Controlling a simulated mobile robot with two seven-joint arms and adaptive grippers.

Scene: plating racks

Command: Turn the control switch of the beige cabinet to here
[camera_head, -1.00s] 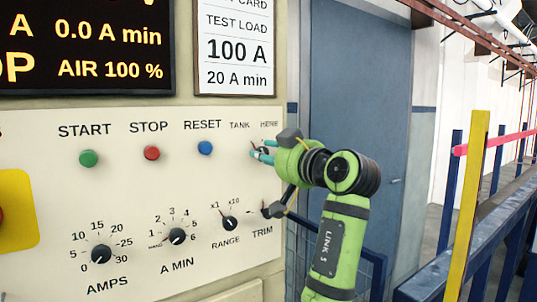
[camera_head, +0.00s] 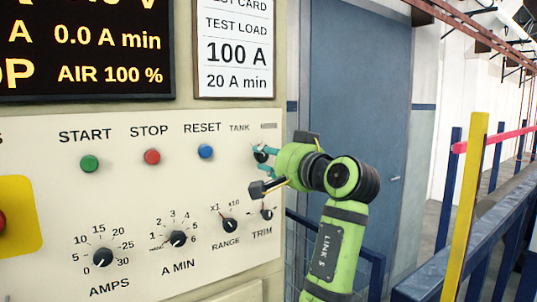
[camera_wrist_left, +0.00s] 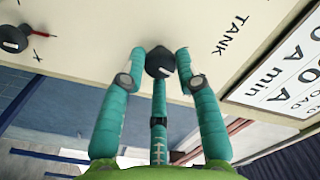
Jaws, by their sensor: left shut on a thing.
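The beige cabinet (camera_head: 120,210) fills the left of the head view. Its control switch (camera_head: 261,154) is a small black knob under the word TANK, beside a second label too small to read surely. My left gripper (camera_head: 264,152) has teal fingers closed around this knob. In the left wrist view the knob (camera_wrist_left: 159,62) sits between the fingertips (camera_wrist_left: 160,65) of my left gripper, against the panel. The knob's pointer and most of its scale marks are hidden. My right gripper is not in view.
Below the switch are the TRIM knob (camera_head: 267,213) and RANGE knob (camera_head: 230,225), close under my left wrist. The blue RESET button (camera_head: 205,151) is to the left. A blue door (camera_head: 375,110) and a yellow post (camera_head: 467,200) stand to the right.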

